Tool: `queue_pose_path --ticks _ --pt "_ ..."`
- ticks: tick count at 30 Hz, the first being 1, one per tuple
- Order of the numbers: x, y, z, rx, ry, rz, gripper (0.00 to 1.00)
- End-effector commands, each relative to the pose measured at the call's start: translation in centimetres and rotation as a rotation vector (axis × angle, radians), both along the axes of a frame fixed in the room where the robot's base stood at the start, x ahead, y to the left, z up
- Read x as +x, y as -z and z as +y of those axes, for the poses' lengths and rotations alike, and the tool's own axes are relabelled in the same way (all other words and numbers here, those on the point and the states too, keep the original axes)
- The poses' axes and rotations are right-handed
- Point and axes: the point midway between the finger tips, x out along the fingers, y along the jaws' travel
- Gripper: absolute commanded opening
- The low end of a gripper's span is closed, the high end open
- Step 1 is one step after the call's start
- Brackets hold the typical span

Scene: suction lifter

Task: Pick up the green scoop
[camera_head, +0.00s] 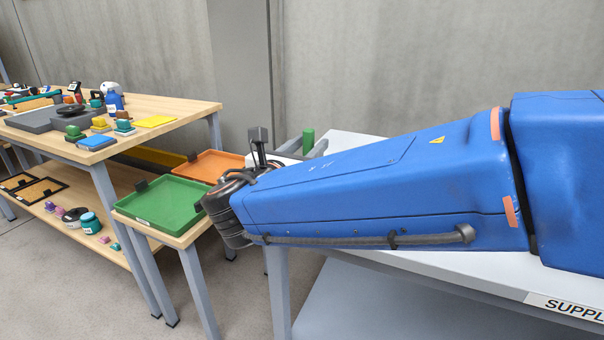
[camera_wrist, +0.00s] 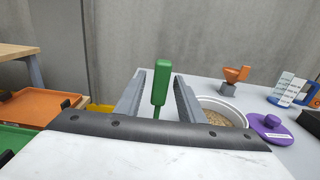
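The green scoop (camera_wrist: 160,83) shows as an upright green handle between my gripper's two grey fingers (camera_wrist: 158,77) in the wrist view. The fingers are apart, with a gap visible on each side of the handle, so my gripper is open around it and not clamped. In the head view, the green handle (camera_head: 308,141) rises by my grey fingertips (camera_head: 304,146), just past the end of my blue arm. The scoop's lower end is hidden in both views.
A white bowl of grain (camera_wrist: 222,115) stands right of the fingers. Beyond are an orange item (camera_wrist: 236,75), a purple lid-like object (camera_wrist: 269,128) and a blue-and-white rack (camera_wrist: 292,88). Green (camera_head: 160,222) and orange (camera_head: 221,154) trays lie on a side table at left.

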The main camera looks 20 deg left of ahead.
Motion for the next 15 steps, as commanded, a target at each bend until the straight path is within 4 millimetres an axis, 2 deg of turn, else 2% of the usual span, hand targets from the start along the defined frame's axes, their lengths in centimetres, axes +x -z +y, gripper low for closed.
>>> queue_pose_path --ticks 1,4,15 --pt "-0.01 0.00 0.00 0.000 0.000 0.000 0.22" --pt "-0.02 0.01 0.00 0.000 0.000 0.000 0.00" --pt "-0.04 -0.03 0.00 0.000 0.000 0.000 0.00"
